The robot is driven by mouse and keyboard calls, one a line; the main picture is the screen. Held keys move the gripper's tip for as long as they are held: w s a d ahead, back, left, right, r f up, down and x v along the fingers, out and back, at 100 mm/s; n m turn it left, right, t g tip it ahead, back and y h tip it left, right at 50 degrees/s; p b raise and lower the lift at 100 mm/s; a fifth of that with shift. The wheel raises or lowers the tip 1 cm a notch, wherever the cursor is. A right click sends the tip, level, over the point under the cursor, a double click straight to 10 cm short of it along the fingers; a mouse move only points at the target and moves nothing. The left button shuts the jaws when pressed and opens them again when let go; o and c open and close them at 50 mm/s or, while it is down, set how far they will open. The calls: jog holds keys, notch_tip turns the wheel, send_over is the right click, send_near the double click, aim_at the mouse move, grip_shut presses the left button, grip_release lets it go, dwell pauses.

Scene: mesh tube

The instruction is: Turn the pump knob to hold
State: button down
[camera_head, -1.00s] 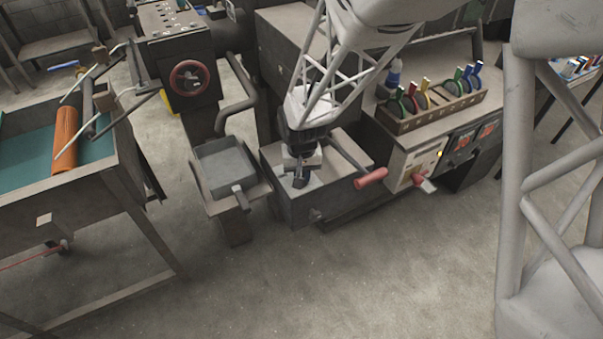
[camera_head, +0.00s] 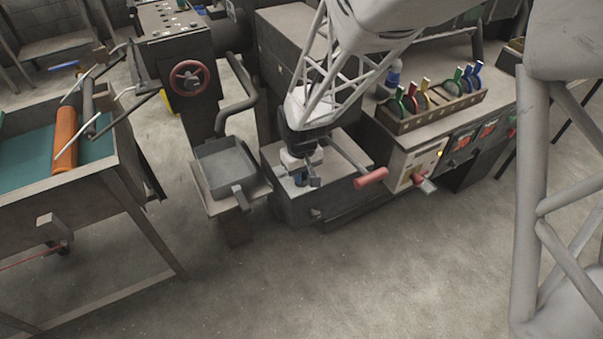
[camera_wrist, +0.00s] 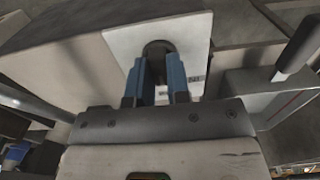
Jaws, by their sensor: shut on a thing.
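The pump knob is a dark round knob (camera_wrist: 158,48) on a square white plate (camera_wrist: 190,45) in the wrist view. My gripper (camera_wrist: 158,66) has its two blue fingers on either side of the knob and is shut on it. The fingers hide the knob's sides, and I cannot read which setting it points to. In the head view my gripper (camera_head: 303,178) is low over the top of a grey box (camera_head: 300,208), and the knob is hidden behind it.
A lever with a red grip (camera_head: 371,178) sticks out beside the box. A grey tray (camera_head: 225,170) stands close on the left. A white panel with a red-handled switch (camera_head: 424,184) is on the right. The floor in front is clear.

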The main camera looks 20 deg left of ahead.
aim_at(304, 176)
jog(key=c, duration=1.1)
grip_release()
jog(key=shift+r, duration=3.9)
jog(key=shift+d+r, duration=0.25)
jog(key=shift+d, duration=0.15)
jog(key=s+d+r+m+t, duration=0.15)
jog(key=s+d+r, duration=0.3)
jog(key=d, duration=0.45)
jog(key=s+d+r+m, duration=0.3)
jog(key=d+r, duration=0.3)
jog(key=d, duration=0.3)
jog(key=s+d+r+m, duration=0.25)
jog(key=d+r, duration=0.25)
jog(key=d, duration=0.4)
jog(key=shift+s+d+r+m+t, duration=0.2)
jog(key=shift+s+d+r+m, duration=0.15)
jog(key=shift+s+d, duration=1.2)
jog(key=shift+s+d+r+m+t, duration=0.15)
jog(key=shift+s+d+r+m, duration=0.2)
jog(key=shift+s+d, duration=1.15)
jog(key=shift+s+d+r+m+t, duration=0.3)
jog(key=shift+s+d, duration=0.65)
jog(key=shift+s, duration=1.15)
